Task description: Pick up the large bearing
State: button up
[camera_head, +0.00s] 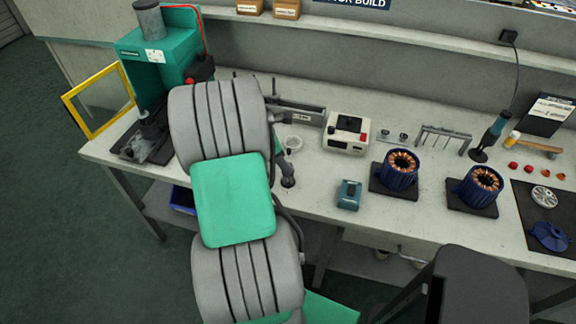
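My grey and green arm fills the left middle of the head view and covers part of the bench (330,205). My gripper does not show; the arm hides the area around it. I cannot make out the large bearing for certain. A small pale ring (293,143) lies on the bench just right of my arm, and I cannot tell whether it is a bearing. A grey spoked disc (544,196) lies on the dark mat (533,217) at the far right.
A green press (150,62) with a yellow frame guard (101,100) stands at the left. A white box device (346,132), a teal block (349,195) and two blue stators (398,171) (480,187) stand on the bench. A dark stool (470,290) stands in front.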

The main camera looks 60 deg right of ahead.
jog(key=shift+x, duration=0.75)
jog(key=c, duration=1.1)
